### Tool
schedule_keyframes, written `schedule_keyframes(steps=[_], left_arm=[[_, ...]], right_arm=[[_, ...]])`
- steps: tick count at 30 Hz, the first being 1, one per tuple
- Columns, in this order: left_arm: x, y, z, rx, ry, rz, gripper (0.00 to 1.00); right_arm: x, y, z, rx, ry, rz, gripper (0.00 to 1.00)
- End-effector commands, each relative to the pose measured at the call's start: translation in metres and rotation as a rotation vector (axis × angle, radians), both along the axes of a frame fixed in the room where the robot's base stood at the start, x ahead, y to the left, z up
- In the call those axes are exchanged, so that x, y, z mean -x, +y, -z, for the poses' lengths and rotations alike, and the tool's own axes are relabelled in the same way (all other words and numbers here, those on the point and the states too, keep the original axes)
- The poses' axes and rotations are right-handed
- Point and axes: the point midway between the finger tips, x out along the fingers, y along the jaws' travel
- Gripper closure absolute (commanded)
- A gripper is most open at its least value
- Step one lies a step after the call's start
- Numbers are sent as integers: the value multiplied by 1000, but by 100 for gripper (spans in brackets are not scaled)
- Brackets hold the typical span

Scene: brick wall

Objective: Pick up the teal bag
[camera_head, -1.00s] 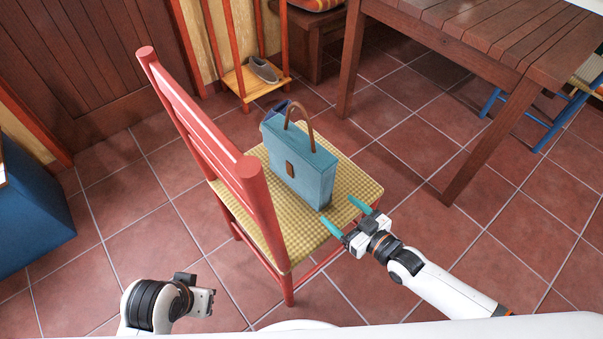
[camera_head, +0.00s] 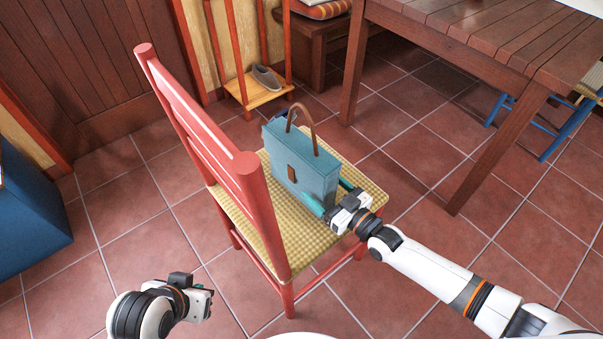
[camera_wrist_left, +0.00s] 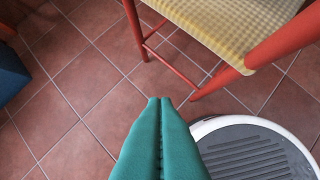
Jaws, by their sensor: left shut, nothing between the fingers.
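The teal bag (camera_head: 314,170) stands upright on the checked seat of a red chair (camera_head: 262,205). It has a brown arched handle (camera_head: 309,116) and a brown clasp. My right gripper (camera_head: 326,192) is open at the bag's lower right end. One teal finger lies along the front face, and the other shows by the far side, its tip hidden by the bag. Whether they touch the bag is unclear. My left gripper (camera_head: 208,304) is low at the front left, away from the bag. In the left wrist view its teal fingers (camera_wrist_left: 160,100) are shut together, empty.
The chair's red slatted back (camera_head: 200,125) rises left of the bag. A wooden table (camera_head: 490,50) stands at the upper right. A small shelf (camera_head: 262,93) with a grey shoe is behind. A blue cabinet (camera_head: 30,215) is at the left. Tiled floor is clear around the chair.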

Motion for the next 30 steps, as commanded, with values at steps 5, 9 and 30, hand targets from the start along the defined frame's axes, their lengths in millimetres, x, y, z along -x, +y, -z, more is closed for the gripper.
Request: schedule_keyframes(steps=[5,9,30], left_arm=[[-23,-8,-6,27,-126,11,100],[-28,-10,-9,34,-158,13,100],[-28,-10,-10,34,-158,13,100]], right_arm=[[-16,15,1,0,-1,0,22],[-20,17,0,1,-1,0,22],[-20,18,-4,-5,-8,0,98]])
